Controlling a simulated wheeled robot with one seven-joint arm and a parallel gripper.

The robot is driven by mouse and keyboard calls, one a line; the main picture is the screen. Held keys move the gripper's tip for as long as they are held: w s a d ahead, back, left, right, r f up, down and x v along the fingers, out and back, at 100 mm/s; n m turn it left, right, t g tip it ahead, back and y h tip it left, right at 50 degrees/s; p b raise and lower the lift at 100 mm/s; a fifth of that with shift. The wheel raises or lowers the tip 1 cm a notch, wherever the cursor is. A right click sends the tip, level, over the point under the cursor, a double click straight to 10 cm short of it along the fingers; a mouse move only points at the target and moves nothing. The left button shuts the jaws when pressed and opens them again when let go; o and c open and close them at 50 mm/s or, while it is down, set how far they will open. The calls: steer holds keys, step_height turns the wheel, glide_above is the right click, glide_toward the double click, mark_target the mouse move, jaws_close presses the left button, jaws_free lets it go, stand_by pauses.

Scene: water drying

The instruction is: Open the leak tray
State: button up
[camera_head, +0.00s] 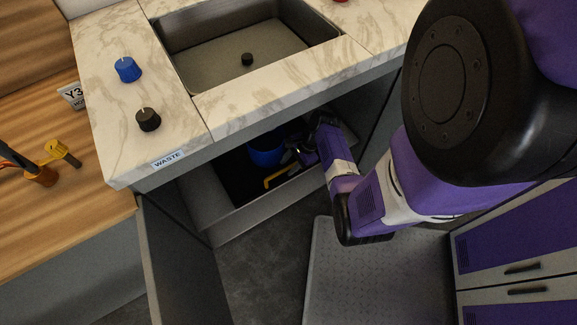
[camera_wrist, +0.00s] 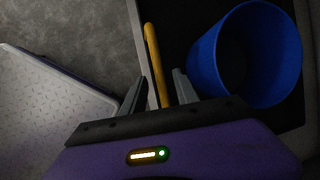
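The leak tray (camera_head: 250,218) appears to be the low tray with a grey wall and dark inside under the sink counter. Its grey edge (camera_wrist: 138,38) also shows in the wrist view. A yellow bar-like handle (camera_head: 267,182) stands near its front wall. My gripper (camera_head: 300,152) reaches into the cabinet, its fingers hard to make out in the head view. In the wrist view, my gripper (camera_wrist: 159,78) is open, with the yellow handle (camera_wrist: 153,55) running between its two fingers. Small gaps show beside the handle. My gripper hides its lower end.
A blue bucket (camera_head: 266,148) stands in the dark area; it also shows close to the right finger in the wrist view (camera_wrist: 204,62). An open cabinet door (camera_head: 180,262) is at left. A grey textured platform (camera_head: 375,280) lies on the floor at right.

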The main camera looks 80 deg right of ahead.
steer(key=shift+w+f, duration=0.15)
steer(key=shift+f, duration=0.15)
jaws_close()
stand_by(1.3)
